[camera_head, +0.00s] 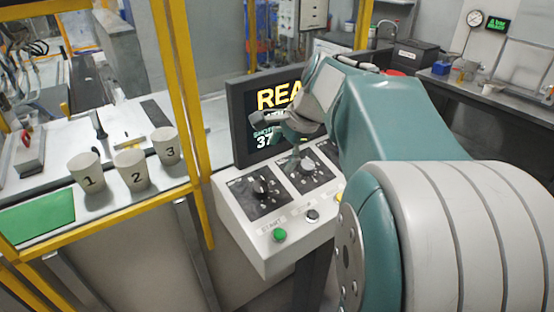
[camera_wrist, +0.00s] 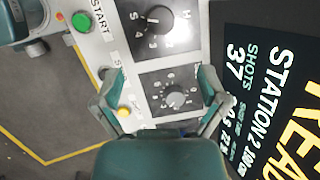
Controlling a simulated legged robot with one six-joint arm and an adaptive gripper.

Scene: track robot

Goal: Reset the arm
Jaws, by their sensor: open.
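My arm reaches in from the right in the head view. My gripper (camera_head: 277,122) is in front of the screen, above the control box. In the wrist view my gripper (camera_wrist: 163,90) is open, with its two fingers apart and nothing between them. The white control box (camera_head: 236,222) lies below it, with a left knob (camera_head: 262,187) and a right knob (camera_head: 305,168). The right knob also shows between the fingers in the wrist view (camera_wrist: 176,97). I cannot tell whether the fingers touch the box.
A screen (camera_head: 238,130) stands behind the box, partly hidden by my arm. A green button (camera_head: 280,235) and a black button (camera_head: 312,215) are on the box front. Cups marked 1 (camera_head: 87,175), 2 (camera_head: 131,170) and 3 (camera_head: 167,146) stand left, beyond a yellow post (camera_head: 177,85).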

